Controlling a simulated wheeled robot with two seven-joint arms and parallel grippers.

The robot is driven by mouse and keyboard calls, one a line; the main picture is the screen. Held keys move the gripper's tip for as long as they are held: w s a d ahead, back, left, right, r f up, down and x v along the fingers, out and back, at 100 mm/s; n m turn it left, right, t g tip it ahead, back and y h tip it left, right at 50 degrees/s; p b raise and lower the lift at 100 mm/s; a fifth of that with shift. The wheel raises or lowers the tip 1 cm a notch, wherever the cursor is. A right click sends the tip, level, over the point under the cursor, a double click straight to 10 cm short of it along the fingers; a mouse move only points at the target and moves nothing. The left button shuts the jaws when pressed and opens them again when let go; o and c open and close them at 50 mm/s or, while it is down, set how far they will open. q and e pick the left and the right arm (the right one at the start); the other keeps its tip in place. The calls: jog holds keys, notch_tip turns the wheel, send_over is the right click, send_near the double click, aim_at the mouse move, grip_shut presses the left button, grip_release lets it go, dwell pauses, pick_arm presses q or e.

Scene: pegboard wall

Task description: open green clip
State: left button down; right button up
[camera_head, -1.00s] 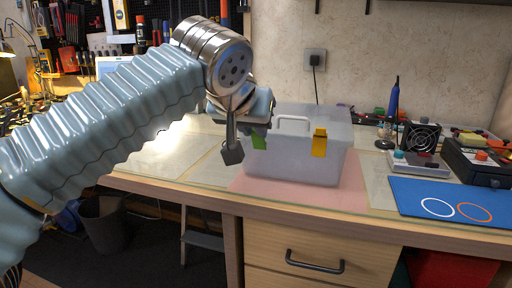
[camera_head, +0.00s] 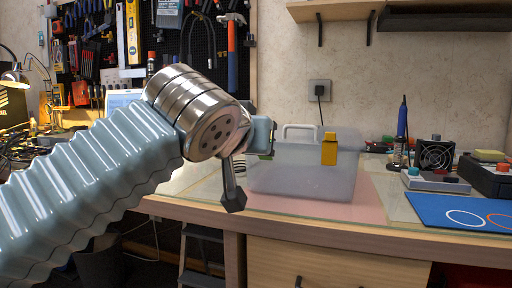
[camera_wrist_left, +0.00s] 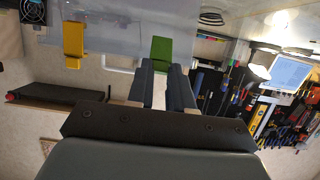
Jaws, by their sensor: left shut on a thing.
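A translucent grey box (camera_head: 300,178) with a white top handle (camera_head: 301,131) stands on the workbench. Its front carries a yellow clip (camera_head: 329,150) on the right and a green clip (camera_wrist_left: 161,49) on the left. My left gripper (camera_head: 268,142) is at the box's upper left front. In the left wrist view its two fingers (camera_wrist_left: 164,77) are closed around the near end of the green clip. In the head view the gripper hides nearly all of the green clip. I cannot tell whether that clip is latched or lifted. My right gripper is not in view.
A pink mat (camera_head: 373,205) lies under the box. To its right are a blue board with ring outlines (camera_head: 456,210), a small fan (camera_head: 435,155) and a blue-handled tool (camera_head: 402,120). A tool pegboard (camera_head: 200,50) and a shelf (camera_head: 350,10) are behind.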

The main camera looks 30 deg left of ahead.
pick_arm(q)
jog(key=c, duration=1)
grip_release()
jog(key=p+v, duration=0.2)
jog(key=v, duration=1.2)
jog(key=shift+w+a, duration=0.1)
